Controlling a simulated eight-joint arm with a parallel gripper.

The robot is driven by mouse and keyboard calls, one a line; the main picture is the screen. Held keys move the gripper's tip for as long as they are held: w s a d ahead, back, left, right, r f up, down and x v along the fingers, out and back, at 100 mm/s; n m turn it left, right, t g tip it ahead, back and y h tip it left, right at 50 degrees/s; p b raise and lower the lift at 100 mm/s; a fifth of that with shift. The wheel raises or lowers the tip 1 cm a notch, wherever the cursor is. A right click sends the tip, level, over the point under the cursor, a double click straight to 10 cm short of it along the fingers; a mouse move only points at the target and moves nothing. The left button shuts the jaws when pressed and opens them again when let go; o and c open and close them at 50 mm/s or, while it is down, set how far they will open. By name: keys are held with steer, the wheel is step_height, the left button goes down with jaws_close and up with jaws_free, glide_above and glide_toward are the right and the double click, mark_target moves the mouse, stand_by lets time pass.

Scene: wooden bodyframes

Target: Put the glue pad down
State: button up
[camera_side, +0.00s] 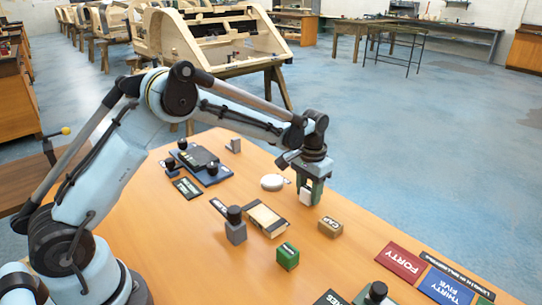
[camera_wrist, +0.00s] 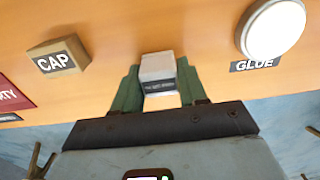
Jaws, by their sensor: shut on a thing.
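My gripper (camera_side: 311,191) is shut on a small pale block (camera_wrist: 158,66) with a dark label band too small to read. The block also shows in the side view (camera_side: 305,198) between the green fingers, low over the wooden table; I cannot tell whether it touches the surface. A round white disc (camera_wrist: 274,27) lies beside a label reading GLUE (camera_wrist: 255,65), at the upper right of the wrist view. In the side view the disc (camera_side: 272,182) is just left of my gripper.
A tan block labelled CAP (camera_side: 330,227) is close to my gripper, at the left in the wrist view (camera_wrist: 58,58). Red FORTY (camera_side: 401,262) and blue THIRTY FIVE (camera_side: 446,287) panels lie right.

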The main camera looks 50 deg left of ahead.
mark_target(309, 188)
steer(key=shift+f, duration=0.15)
steer(key=o, duration=1)
steer(key=s+r+t, duration=0.1)
steer(key=s+r, duration=0.1)
steer(key=r, duration=0.6)
steer(key=s+r+t, duration=0.1)
steer(key=s+r, duration=0.2)
steer(key=r, duration=0.5)
steer(key=s+t, duration=0.1)
steer(key=s, duration=0.4)
steer(key=s+f+t, duration=0.1)
steer(key=s+t, duration=0.1)
steer(key=s, duration=0.4)
steer(key=s+a+f+t, duration=0.1)
steer(key=s, duration=0.4)
steer(key=shift+s+t, duration=0.15)
steer(key=shift+t, duration=0.25)
steer(key=shift+s+f, duration=0.3)
steer(key=shift+f, duration=0.05)
